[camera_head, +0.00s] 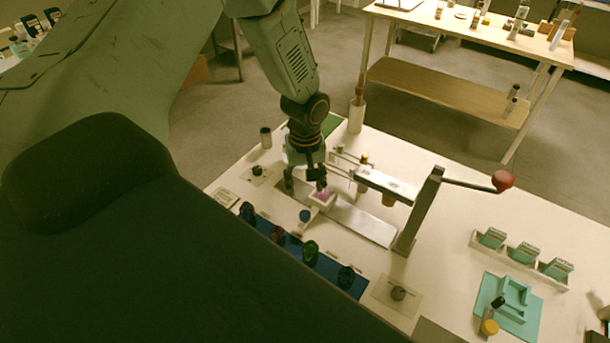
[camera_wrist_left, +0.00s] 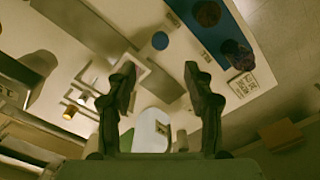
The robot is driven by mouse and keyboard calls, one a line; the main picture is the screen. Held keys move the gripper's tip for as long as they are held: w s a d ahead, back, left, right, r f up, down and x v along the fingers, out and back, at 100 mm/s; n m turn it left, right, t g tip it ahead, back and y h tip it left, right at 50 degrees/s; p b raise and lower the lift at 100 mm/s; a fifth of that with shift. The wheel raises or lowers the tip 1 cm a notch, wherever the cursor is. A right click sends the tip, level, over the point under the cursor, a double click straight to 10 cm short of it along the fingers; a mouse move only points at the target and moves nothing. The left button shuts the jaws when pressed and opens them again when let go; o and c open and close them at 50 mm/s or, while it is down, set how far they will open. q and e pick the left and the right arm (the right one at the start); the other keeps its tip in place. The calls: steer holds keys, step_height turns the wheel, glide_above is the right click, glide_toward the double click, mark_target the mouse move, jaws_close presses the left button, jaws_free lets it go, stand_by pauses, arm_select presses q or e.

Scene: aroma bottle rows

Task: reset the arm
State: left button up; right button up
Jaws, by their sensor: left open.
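My left arm (camera_head: 283,50) comes in from the upper left and reaches down over the white table (camera_head: 500,220). Its gripper (camera_head: 305,182) hangs low beside a small white tray with a pink item (camera_head: 322,196). In the left wrist view the two fingers of the gripper (camera_wrist_left: 158,75) stand wide apart with nothing between them. Whether the fingertips touch the tray cannot be told. My right gripper does not show.
A metal press with a red-knobbed lever (camera_head: 503,181) stands right of the gripper. Dark bottles stand on a blue strip (camera_head: 328,267) in front. Teal boxes (camera_head: 523,253) and a teal mat (camera_head: 525,318) lie to the right.

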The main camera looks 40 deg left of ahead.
arm_select(q)
steer(key=shift+s+r, duration=0.1)
steer(key=shift+r, duration=0.45)
steer(key=s+d+f+m+h, duration=0.1)
steer(key=s+d+f+m, duration=0.2)
steer(key=s+d+f, duration=0.35)
steer(key=s+d+f+m+y, duration=0.1)
steer(key=s+d+m, duration=0.15)
steer(key=s, duration=0.85)
steer(key=s+d+f+m, duration=0.15)
steer(key=s+m, duration=0.25)
steer(key=s, duration=0.7)
step_height(320, 180, down, 16)
steer(key=b, duration=1.6)
steer(key=shift+w+d+r, duration=0.15)
steer(key=shift+w+r, duration=0.1)
steer(key=shift+w, duration=0.15)
steer(key=shift+r, duration=0.1)
